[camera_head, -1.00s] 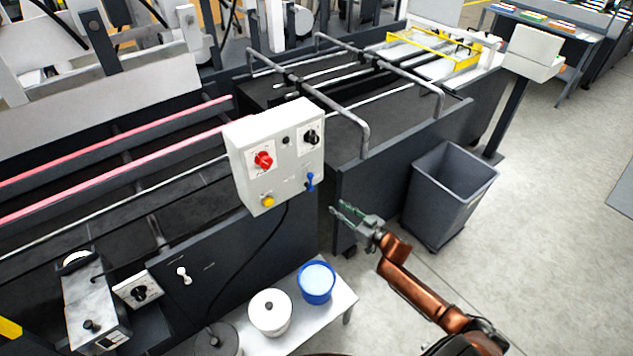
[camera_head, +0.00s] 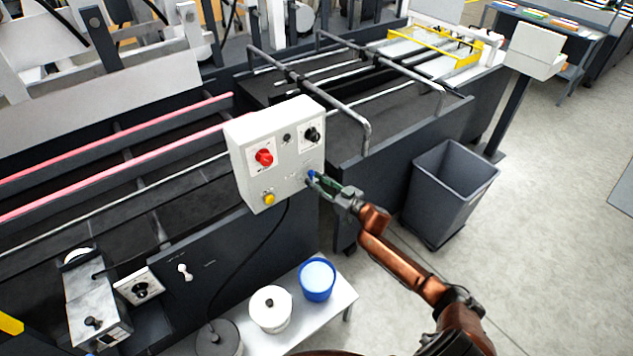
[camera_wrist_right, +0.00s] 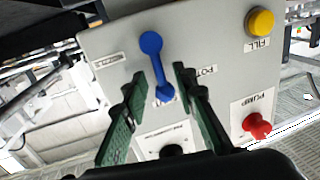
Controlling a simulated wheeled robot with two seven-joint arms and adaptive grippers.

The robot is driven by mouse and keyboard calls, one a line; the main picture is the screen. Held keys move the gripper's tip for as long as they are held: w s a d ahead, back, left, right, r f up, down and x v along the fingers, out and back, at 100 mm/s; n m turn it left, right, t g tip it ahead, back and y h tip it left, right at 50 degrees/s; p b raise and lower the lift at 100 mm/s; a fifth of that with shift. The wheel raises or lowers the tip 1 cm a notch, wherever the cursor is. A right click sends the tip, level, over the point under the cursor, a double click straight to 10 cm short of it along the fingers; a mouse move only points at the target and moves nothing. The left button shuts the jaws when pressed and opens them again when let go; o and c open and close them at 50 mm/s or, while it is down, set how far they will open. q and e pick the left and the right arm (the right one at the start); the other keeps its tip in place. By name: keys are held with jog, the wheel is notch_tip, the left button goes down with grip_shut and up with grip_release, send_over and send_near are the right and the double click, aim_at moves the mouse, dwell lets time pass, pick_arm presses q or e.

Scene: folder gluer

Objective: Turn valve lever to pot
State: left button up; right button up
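The blue valve lever (camera_head: 312,176) is on the lower right of the white control box (camera_head: 244,178). In the right wrist view the lever (camera_wrist_right: 152,50) runs from its round hub down to a small round end, which shows between my fingers. A POT label (camera_wrist_right: 207,72) is to the right of the lever there. My right gripper (camera_head: 319,182) is at the lever, and its green fingers (camera_wrist_right: 160,82) are apart on either side of the lever's end. I cannot tell whether a finger touches it. My left gripper is not in view.
The box also carries a red knob (camera_head: 264,157), a black knob (camera_head: 312,135) and a yellow button (camera_head: 268,199). Below are a white pot (camera_head: 270,312) and a blue bucket (camera_head: 317,281) on a low bench. A grey bin (camera_head: 448,195) stands right, with free floor beyond.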

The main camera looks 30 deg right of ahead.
jog(key=shift+c, duration=0.2)
grip_shut()
dwell(0.5)
